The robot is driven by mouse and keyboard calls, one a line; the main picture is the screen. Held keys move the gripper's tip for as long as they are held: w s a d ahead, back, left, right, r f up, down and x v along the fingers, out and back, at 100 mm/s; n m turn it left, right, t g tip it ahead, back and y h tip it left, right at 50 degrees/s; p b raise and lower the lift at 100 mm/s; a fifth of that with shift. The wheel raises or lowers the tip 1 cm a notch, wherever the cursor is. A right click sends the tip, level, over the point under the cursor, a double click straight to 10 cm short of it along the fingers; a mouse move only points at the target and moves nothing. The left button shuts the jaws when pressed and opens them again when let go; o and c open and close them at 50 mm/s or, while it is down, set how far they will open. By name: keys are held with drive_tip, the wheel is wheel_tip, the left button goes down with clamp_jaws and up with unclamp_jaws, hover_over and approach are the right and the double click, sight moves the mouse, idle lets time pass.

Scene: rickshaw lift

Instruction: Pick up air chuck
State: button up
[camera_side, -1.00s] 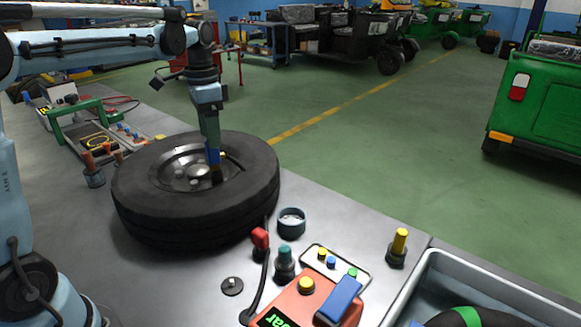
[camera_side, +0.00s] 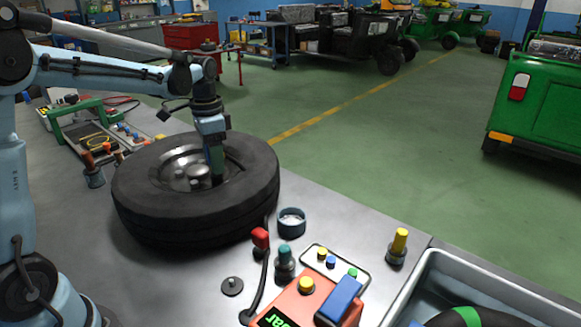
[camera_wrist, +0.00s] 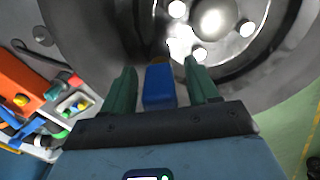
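My gripper (camera_side: 217,178) points down over the wheel (camera_side: 138,211), inside its rim. In the wrist view its two green fingers (camera_wrist: 161,72) are apart. A blue block (camera_wrist: 159,87) with a brownish far end lies between them, with a gap on each side. It is hidden by the fingers in the side view. I cannot tell whether this block is the air chuck. A red-topped piece (camera_side: 260,238) with a black hose stands beside the tyre on the bench and also looks like a chuck.
An orange inflator (camera_side: 294,306), a teal-topped fitting (camera_side: 285,262), a dark cup (camera_side: 291,221) and a yellow-topped fitting (camera_side: 398,246) stand at the front right. A grey bin (camera_side: 449,266) is at the right edge.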

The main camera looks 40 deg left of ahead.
clamp_jaws()
drive_tip(key=shift+r, duration=0.15)
drive_tip(key=shift+r, duration=0.55)
drive_tip(key=r, duration=0.1)
drive_tip(key=d+r, duration=0.1)
drive_tip(key=r, duration=0.1)
drive_tip(key=shift+s+d+r, duration=0.15)
drive_tip(key=shift+r, duration=0.1)
drive_tip(key=s+d+r, duration=0.2)
drive_tip(key=d+r, duration=0.4)
drive_tip(key=d, duration=0.4)
drive_tip(key=shift+s, duration=0.2)
drive_tip(key=shift+d, duration=0.1)
